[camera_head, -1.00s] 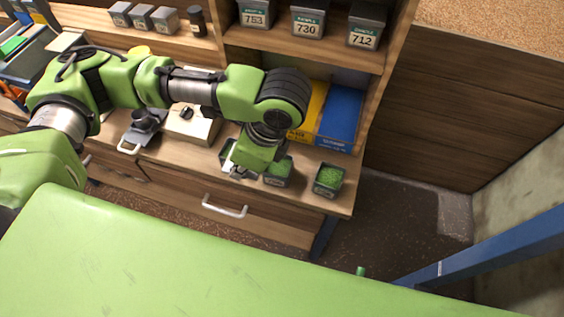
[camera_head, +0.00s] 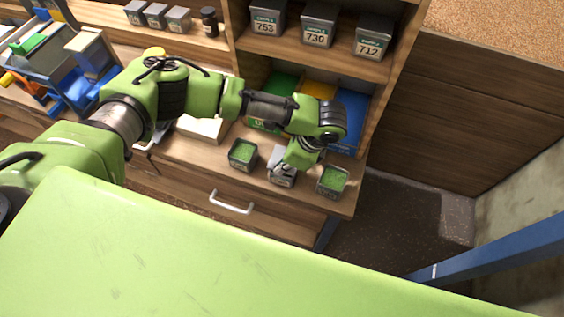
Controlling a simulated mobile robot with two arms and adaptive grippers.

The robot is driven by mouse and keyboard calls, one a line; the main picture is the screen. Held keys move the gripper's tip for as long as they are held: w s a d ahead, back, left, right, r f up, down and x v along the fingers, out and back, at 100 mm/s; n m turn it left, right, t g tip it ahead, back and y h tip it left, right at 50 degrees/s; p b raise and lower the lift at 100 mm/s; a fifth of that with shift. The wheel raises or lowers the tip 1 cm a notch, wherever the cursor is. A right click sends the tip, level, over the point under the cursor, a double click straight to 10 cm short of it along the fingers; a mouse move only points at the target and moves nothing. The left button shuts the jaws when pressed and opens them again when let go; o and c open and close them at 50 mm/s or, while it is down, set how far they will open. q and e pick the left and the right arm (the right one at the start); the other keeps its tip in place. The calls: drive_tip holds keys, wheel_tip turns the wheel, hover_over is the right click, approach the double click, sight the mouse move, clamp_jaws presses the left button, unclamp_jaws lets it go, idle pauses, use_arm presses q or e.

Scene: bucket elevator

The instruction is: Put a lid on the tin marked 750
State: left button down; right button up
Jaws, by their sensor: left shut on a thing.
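Three small dark tins stand in a row near the front edge of the wooden bench. The left tin (camera_head: 243,154) and the right tin (camera_head: 332,182) are open at the top and show green contents. The middle tin (camera_head: 283,181) is below my left gripper (camera_head: 285,163), which partly covers it. The gripper is shut on what looks like a grey lid, at or just above the tin's top; contact is unclear. No number is readable on the bench tins. My right gripper is not in view.
Shelf tins marked 753 (camera_head: 267,19), 730 (camera_head: 318,27) and 712 (camera_head: 371,38) stand above. Green, yellow and blue bins (camera_head: 351,113) are behind the bench tins. A drawer handle (camera_head: 231,204) juts out below. A blue post (camera_head: 500,256) crosses at right.

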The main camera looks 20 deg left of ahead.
use_arm(q)
drive_tip(key=shift+f, duration=0.8)
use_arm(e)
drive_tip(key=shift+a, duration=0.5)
use_arm(q)
drive_tip(key=c, duration=2.2)
unclamp_jaws()
drive_tip(key=shift+c, duration=0.2)
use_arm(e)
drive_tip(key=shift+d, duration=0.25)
